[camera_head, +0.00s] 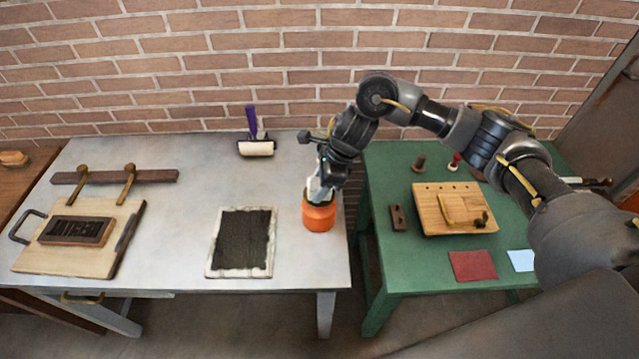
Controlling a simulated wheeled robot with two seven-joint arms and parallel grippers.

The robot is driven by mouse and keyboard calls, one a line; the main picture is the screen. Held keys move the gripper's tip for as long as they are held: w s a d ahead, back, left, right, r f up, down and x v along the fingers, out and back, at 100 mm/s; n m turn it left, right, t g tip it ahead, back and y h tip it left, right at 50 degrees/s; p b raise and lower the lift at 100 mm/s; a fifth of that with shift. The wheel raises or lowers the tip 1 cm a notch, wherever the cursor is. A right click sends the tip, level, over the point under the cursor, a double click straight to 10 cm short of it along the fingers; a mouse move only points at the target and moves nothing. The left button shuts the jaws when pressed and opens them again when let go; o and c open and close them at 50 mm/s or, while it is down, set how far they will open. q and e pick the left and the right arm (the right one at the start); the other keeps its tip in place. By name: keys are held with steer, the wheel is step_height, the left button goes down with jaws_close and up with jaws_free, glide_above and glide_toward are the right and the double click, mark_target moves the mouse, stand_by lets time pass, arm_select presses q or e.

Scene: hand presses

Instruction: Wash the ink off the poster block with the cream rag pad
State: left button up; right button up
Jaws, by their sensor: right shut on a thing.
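The poster block (75,231) is a dark, inked block with raised letters. It lies on a pale wooden board (60,262) at the left of the grey table. My right gripper (319,196) points down at the mouth of an orange pot (319,216) near the grey table's right edge. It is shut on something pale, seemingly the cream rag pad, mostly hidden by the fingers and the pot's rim. I cannot tell how deep it sits in the pot. My left gripper is not in view.
A dark ink slab with a pale border (272,250) lies mid-table, with a purple-handled roller (256,147) behind it. A dark wooden rail with brass hooks (150,176) stands behind the board. The green table (400,270) holds a wooden box and red and blue sheets.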

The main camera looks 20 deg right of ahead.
steer(key=shift+r+p, duration=1.8)
steer(key=shift+r, duration=1.7)
